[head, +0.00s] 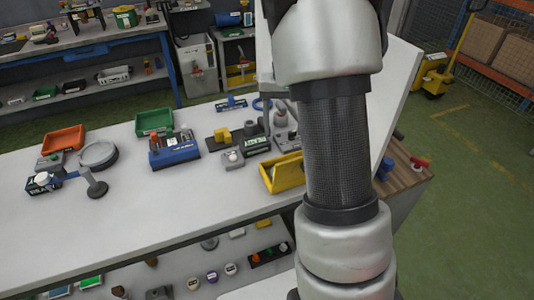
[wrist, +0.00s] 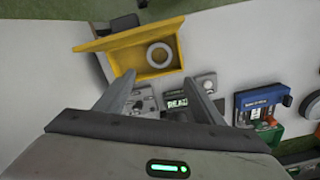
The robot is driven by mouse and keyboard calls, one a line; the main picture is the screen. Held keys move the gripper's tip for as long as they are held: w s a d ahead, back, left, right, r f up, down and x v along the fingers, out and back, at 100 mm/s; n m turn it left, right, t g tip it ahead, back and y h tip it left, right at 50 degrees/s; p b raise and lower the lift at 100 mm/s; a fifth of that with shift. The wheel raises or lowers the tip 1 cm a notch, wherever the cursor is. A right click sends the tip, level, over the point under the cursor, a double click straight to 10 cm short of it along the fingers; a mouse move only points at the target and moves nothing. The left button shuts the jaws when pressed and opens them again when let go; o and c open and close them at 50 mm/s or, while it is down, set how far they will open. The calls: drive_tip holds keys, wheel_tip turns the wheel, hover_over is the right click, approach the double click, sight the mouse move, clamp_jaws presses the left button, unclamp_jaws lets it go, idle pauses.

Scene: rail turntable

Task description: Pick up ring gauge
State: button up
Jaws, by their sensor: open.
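A pale grey ring (wrist: 159,55), which looks like the ring gauge, lies flat in a yellow open bin (wrist: 112,41) in the wrist view. Its hole faces my camera. My gripper (wrist: 160,78) is open, its two fingers spread and nothing between them. In the picture the fingertips sit just below the ring and bin, apart from the ring; I cannot tell the height between them. In the head view the yellow bin (head: 284,184) stands left of my arm, its inside mostly hidden. My gripper is hidden there.
Beside the bin are a grey device with a display (head: 257,144) and a blue box (head: 174,150). A green bin (head: 154,121) and an orange bin (head: 63,140) stand farther left on the white bench (head: 150,225). The bench's front middle is clear.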

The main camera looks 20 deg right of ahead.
wheel_tip(320, 180, down, 11)
drive_tip(key=shift+d+f, duration=0.15)
drive_tip(key=shift+w+f+p, duration=0.1)
drive_tip(key=shift+f+p, duration=0.3)
drive_tip(key=shift+f, duration=2.8)
drive_tip(key=shift+r, duration=0.1)
drive_tip(key=c, duration=0.8)
